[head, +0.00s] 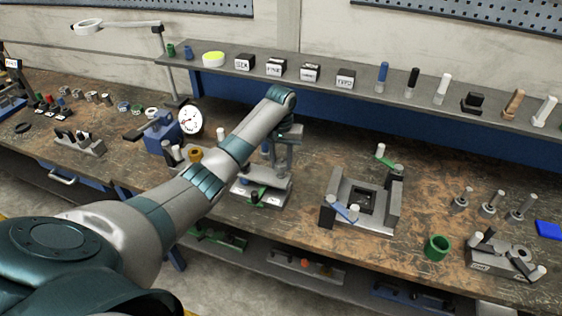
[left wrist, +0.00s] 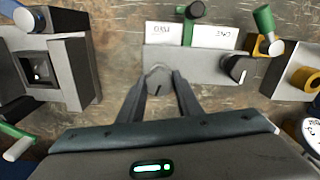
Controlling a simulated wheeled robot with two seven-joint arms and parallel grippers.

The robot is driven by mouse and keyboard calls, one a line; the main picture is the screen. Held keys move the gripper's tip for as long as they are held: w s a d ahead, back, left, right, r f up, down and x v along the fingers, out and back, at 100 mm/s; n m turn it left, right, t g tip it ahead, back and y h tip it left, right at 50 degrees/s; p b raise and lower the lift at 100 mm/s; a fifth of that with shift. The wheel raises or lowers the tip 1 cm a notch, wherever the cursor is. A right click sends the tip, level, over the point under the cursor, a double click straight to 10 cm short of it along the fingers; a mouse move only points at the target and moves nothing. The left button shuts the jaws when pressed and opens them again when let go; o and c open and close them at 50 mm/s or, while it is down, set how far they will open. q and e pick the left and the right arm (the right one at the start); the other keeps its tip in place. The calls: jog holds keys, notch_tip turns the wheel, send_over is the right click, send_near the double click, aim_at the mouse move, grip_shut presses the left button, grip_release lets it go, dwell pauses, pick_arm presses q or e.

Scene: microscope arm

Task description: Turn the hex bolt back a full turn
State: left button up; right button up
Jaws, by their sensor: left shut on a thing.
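The hex bolt (left wrist: 157,77) is a grey bolt head with a dark line on its top, at the left end of a grey block (left wrist: 195,66). My left gripper (left wrist: 159,86) is shut on the bolt head, with one finger on each side of it. In the head view the same block (head: 274,195) stands on the bench below my left gripper, and my arm hides the bolt there. The block carries two white labels, a green-handled part (left wrist: 190,12) and a black knob (left wrist: 237,67). My right gripper is in neither view.
A grey open-topped fixture (head: 387,210) with blue and green handles stands to the right. A round dial (head: 190,120) and a blue vise (head: 159,136) stand to the left. A shelf (head: 425,95) with labelled boxes runs behind. Bare bench (head: 300,212) lies between block and fixture.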

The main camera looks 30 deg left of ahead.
pick_arm(q)
jog(key=n, duration=0.5)
jog(key=shift+s+d+f+n, duration=0.15)
jog(key=shift+f+n, duration=0.15)
jog(key=n, duration=1.3)
jog(key=shift+n, duration=0.3)
jog(key=n, duration=1.1)
jog(key=n+b, duration=0.1)
jog(key=n, duration=0.2)
jog(key=shift+f, duration=0.1)
jog(key=n+b, duration=0.2)
jog(key=n, duration=0.1)
jog(key=shift+f, duration=0.1)
jog(key=n+b, duration=0.2)
jog(key=b, duration=0.1)
jog(key=shift+n+b, duration=0.4)
jog(key=shift+r+n+b, duration=0.2)
jog(key=shift+n+b, duration=0.2)
jog(key=shift+b, duration=0.2)
